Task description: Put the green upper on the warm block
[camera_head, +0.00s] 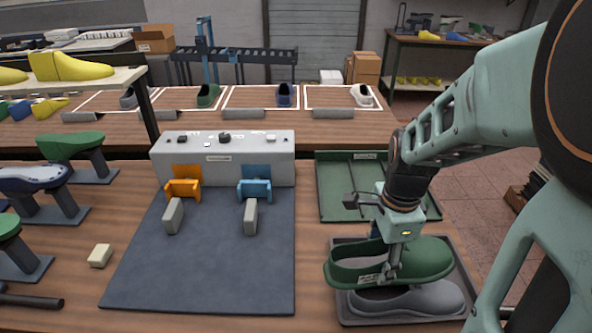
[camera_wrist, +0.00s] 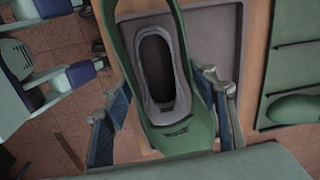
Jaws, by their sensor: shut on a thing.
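The green upper (camera_head: 425,262) is held in my gripper (camera_head: 391,268), just above a grey upper (camera_head: 408,298) in a dark grey tray (camera_head: 352,314). In the wrist view my gripper's fingers (camera_wrist: 170,118) stand on either side of the green upper (camera_wrist: 198,130), and the grey upper (camera_wrist: 182,100) shows through its opening. Two small grey blocks stand on the dark mat: one (camera_head: 173,216) before an orange holder (camera_head: 184,186), one (camera_head: 250,217) before a blue holder (camera_head: 254,188). No readable label marks which is warm; the orange colour suggests the left one.
A grey control box (camera_head: 225,150) stands behind the holders. A green tray (camera_head: 330,183) lies behind the grey tray. Shoe forms on stands (camera_head: 75,150) line the left side. The dark mat (camera_head: 210,270) has free room in front of the blocks.

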